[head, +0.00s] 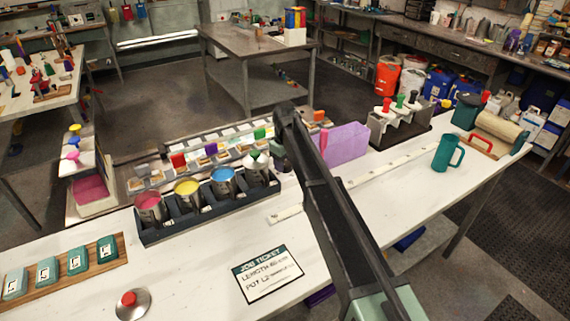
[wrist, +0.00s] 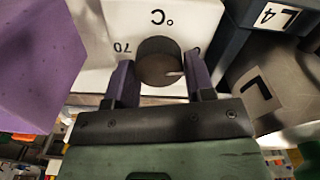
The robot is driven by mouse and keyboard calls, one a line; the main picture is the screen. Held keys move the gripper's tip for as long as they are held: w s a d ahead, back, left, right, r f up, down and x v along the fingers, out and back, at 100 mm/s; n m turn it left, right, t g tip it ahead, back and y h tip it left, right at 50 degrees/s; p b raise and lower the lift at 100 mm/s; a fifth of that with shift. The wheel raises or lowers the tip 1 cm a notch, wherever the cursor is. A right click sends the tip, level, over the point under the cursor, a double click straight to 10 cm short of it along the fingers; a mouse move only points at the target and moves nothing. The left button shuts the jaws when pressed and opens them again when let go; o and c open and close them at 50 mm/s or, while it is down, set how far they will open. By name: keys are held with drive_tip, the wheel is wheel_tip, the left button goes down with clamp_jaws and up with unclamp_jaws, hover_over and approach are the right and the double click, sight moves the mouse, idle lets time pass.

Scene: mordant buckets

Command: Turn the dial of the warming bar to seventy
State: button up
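The dial (wrist: 158,62) is a dark round knob with a pale pointer mark toward its lower right. It sits on a white panel (wrist: 190,18) marked °C, with "70" to the left of the knob and another mark at the right partly hidden by a finger. My gripper (wrist: 161,78) is open, with one finger at each side of the knob. Narrow gaps seem to show between fingers and knob; I cannot tell whether either touches. In the head view my arm hides the dial and most of the gripper.
A purple block (head: 343,145) stands close by; it fills the left of the wrist view (wrist: 35,60). A dark rack (head: 210,215) holds several paint cans. A job ticket (head: 267,273) lies on the bench.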

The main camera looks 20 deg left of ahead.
drive_tip(key=c, duration=0.5)
drive_tip(key=shift+o, duration=0.2)
drive_tip(key=shift+m, duration=0.4)
drive_tip(key=m, duration=0.2)
drive_tip(key=shift+m, duration=0.3)
drive_tip(key=m, duration=0.3)
drive_tip(key=shift+w+d+m, duration=0.1)
drive_tip(key=shift+m, duration=0.3)
drive_tip(key=m, duration=0.6)
drive_tip(key=shift+d, duration=0.15)
drive_tip(key=shift+m, duration=0.3)
